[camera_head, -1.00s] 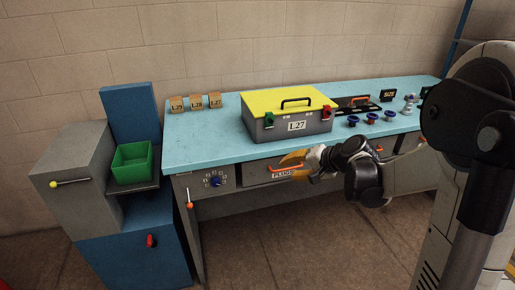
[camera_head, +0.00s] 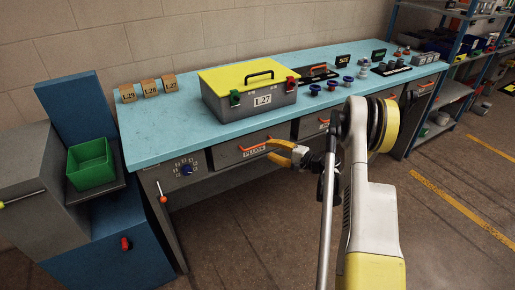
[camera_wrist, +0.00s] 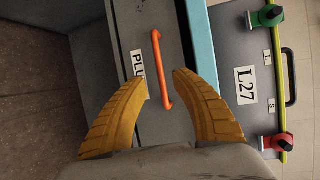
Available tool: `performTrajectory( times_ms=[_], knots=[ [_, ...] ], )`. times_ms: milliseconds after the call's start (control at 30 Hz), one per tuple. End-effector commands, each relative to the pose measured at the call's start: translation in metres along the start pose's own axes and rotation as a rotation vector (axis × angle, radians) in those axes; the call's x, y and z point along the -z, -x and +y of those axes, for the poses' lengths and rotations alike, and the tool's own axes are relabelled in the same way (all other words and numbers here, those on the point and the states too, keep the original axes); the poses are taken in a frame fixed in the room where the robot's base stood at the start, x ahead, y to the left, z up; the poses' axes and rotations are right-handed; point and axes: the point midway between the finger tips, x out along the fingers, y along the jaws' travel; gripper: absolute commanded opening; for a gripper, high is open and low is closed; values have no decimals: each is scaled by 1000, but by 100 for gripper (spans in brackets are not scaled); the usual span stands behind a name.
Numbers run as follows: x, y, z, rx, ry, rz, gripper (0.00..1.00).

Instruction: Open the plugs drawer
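The plugs drawer (camera_head: 228,153) is under the blue bench top, left of centre, and looks closed. Its front has an orange bar handle (camera_head: 252,149) and a white label partly reading PLUGS. In the wrist view the handle (camera_wrist: 157,55) runs upright in the picture, with the label (camera_wrist: 138,72) partly hidden by a finger. My gripper (camera_head: 269,150) has two yellow fingers and is at the drawer front. In the wrist view my gripper (camera_wrist: 162,82) is open and empty, with its fingertips on either side of the handle's lower end; contact cannot be told.
A grey case with a yellow lid (camera_head: 236,76), marked L27, stands on the bench above the drawer. A dial panel (camera_head: 185,168) is left of the drawer. A green bin (camera_head: 92,165) sits further left. The floor before the bench is clear.

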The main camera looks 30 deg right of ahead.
Motion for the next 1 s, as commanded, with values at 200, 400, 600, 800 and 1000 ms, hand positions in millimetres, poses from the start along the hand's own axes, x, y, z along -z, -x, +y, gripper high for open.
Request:
performTrajectory(
  times_ms=[200,400,600,800,1000],
  knots=[
    [-1,-43,3,-1,2,-2,32],
    [0,-63,1,-2,1,0,32],
    [0,-66,0,-2,1,1,32],
    [0,-66,0,-2,1,1,10],
    [0,-66,0,-2,1,0,0]
  ],
)
